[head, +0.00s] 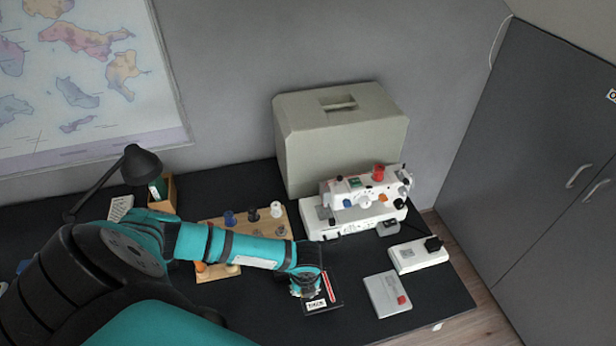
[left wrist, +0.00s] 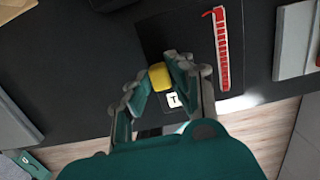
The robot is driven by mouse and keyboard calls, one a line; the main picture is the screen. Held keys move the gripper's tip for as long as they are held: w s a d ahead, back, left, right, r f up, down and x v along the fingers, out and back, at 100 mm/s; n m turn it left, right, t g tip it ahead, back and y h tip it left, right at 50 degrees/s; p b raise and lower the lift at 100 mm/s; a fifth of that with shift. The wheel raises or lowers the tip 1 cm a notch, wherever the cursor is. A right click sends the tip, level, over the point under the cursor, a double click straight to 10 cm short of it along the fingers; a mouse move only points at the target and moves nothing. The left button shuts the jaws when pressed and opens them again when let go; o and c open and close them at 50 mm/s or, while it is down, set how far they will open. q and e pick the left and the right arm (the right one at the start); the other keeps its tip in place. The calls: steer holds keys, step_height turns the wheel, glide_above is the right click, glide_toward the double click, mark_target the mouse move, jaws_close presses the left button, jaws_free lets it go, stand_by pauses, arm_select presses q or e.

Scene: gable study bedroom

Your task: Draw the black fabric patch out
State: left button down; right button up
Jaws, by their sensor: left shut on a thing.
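A flat black piece (head: 336,302) with a white lettered label (head: 316,304) lies near the table's front edge. I cannot tell whether it is the fabric patch or a holder for it. A red gauge-like strip (head: 328,287) lies along it and also shows in the left wrist view (left wrist: 221,50). My left gripper (head: 306,286) is over its left part. In the left wrist view my left gripper (left wrist: 158,84) is shut on a small yellow block (left wrist: 159,76). Part of the white label (left wrist: 173,100) shows between the fingers. My right gripper is not in view.
A white sewing machine (head: 352,216) stands behind, before a big grey case (head: 340,140). A grey box (head: 385,297) and a white pedal-like unit (head: 415,258) stand to the right. A wooden spool board (head: 282,220) is behind my left arm. A black lamp (head: 140,165) stands at left.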

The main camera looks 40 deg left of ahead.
arm_select(q)
steer(key=shift+s+a+p, duration=0.15)
steer(key=shift+s+a, duration=0.65)
steer(key=shift+s, duration=0.3)
steer(key=shift+s+a+p, duration=0.15)
steer(key=shift+s+a, duration=0.65)
steer(key=shift+s, duration=0.3)
steer(key=shift+r, duration=0.2)
steer(key=shift+r, duration=2.9)
